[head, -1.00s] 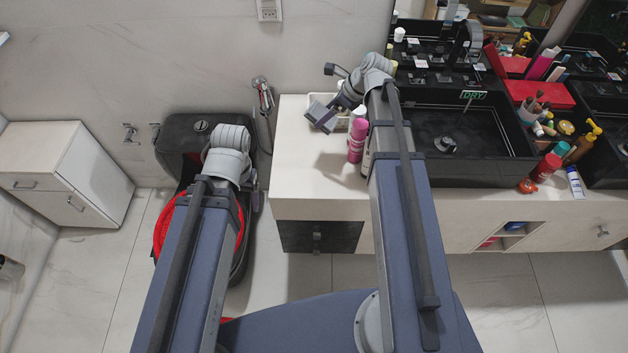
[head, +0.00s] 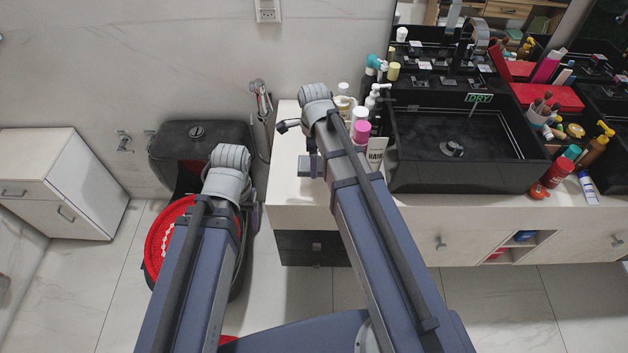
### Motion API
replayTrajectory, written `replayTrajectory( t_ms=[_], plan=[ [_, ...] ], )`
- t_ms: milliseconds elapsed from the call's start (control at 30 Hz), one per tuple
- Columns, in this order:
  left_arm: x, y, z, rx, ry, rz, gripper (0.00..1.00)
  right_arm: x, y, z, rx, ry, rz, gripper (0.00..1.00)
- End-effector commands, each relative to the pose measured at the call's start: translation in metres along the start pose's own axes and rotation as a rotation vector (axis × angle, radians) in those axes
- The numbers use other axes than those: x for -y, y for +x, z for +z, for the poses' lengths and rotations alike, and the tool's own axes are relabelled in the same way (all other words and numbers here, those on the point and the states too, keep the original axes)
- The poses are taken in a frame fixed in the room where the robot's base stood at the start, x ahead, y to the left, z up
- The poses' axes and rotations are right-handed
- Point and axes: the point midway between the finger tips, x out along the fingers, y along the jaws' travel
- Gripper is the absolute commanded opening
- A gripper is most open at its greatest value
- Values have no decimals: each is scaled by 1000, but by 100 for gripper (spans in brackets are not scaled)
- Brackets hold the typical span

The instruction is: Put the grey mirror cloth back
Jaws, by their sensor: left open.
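I cannot make out the grey mirror cloth in the head view. My right gripper (head: 311,166) hangs over the left end of the white counter (head: 283,190), left of the bottles. Its fingers are too small and covered to tell whether they are open or shut.

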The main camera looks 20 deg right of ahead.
Motion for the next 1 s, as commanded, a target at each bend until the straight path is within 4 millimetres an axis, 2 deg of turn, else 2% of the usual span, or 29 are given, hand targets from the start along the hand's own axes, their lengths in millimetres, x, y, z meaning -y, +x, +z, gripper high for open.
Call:
replayTrajectory(
  t_ms=[33,133,433,733,1000],
  plan=[
    [-2,18,-1,0,0,0,75,0,18,0,0,0,0,39],
    [-3,30,-2,0,0,0,75,0,30,0,1,1,0,39],
    [-3,36,-2,0,0,0,75,0,36,0,1,1,0,39],
    [-7,70,-4,0,0,0,75,0,70,0,1,1,0,39],
    [-6,68,-4,0,0,0,75,0,69,0,1,1,0,40]
  ],
)
